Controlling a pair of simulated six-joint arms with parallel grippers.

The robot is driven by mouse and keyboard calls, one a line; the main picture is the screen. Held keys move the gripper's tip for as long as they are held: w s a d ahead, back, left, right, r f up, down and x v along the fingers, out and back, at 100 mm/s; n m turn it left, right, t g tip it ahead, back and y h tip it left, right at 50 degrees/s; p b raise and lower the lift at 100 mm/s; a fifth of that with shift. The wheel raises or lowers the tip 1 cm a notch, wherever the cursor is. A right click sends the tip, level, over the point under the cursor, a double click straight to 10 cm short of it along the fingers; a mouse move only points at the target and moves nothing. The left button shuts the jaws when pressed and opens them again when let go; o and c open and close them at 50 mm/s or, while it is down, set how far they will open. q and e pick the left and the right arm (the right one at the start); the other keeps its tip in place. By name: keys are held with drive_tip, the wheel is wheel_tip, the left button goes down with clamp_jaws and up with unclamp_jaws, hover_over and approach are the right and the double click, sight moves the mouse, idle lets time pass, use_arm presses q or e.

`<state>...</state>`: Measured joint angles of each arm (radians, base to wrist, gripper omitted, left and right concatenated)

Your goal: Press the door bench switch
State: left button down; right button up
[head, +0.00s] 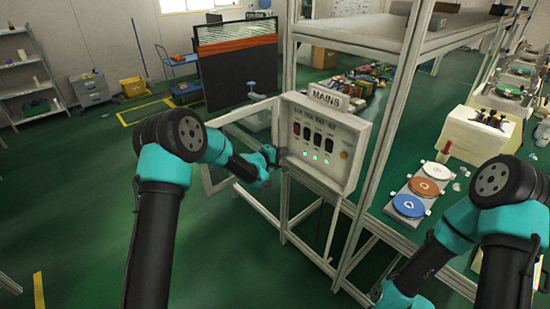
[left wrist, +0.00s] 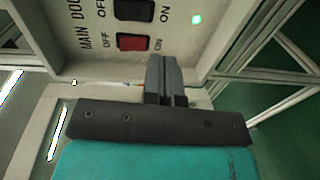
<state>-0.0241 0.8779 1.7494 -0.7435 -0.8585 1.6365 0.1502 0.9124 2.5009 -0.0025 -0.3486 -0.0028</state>
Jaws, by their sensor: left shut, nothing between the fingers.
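The pale MAINS switch box (head: 350,165) hangs on the rack post. It has one red switch (head: 296,129) and several black switches in a row. The left wrist view shows the red switch (left wrist: 131,42) by the word MAIN. A black switch (left wrist: 134,10) beside it is by a cut-off label starting DOO. My left gripper (head: 284,156) is shut and empty, at the box's left side. In the left wrist view its fingertips (left wrist: 164,60) are close to the red switch's ON side; contact cannot be told. My right gripper (head: 386,295) is low at the bottom edge, its fingers unclear.
The box's clear-paned door (head: 208,180) stands open to the left, near my left forearm. Small green lights (head: 316,156) glow below the switches. Rack posts (head: 372,150) stand behind and right. Discs on plates (head: 409,205) lie on the right bench.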

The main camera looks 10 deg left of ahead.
use_arm(q)
drive_tip(key=v, duration=0.3)
drive_tip(key=shift+s+a+f, duration=0.25)
drive_tip(key=shift+s+f, duration=0.1)
drive_tip(key=shift+f, duration=0.05)
drive_tip(key=s+a+f+m+g+y, duration=0.2)
drive_tip(key=s+f+g+y, duration=0.1)
drive_tip(key=s+f, duration=0.65)
drive_tip(key=s+a+f+m+g+y, duration=0.2)
drive_tip(key=s+a+f+g, duration=0.1)
drive_tip(key=s+f, duration=0.7)
drive_tip(key=s+a+f+m+g, duration=0.1)
drive_tip(key=s+f+m+g, duration=0.1)
drive_tip(key=s, duration=0.9)
drive_tip(key=s+f+m+g+y, duration=0.1)
drive_tip(key=s+f+g, duration=0.3)
drive_tip(key=s, duration=0.7)
drive_tip(key=shift+s+a+f+m+g, duration=0.4)
drive_tip(key=shift+f+m, duration=0.35)
drive_tip(key=shift+m, duration=0.15)
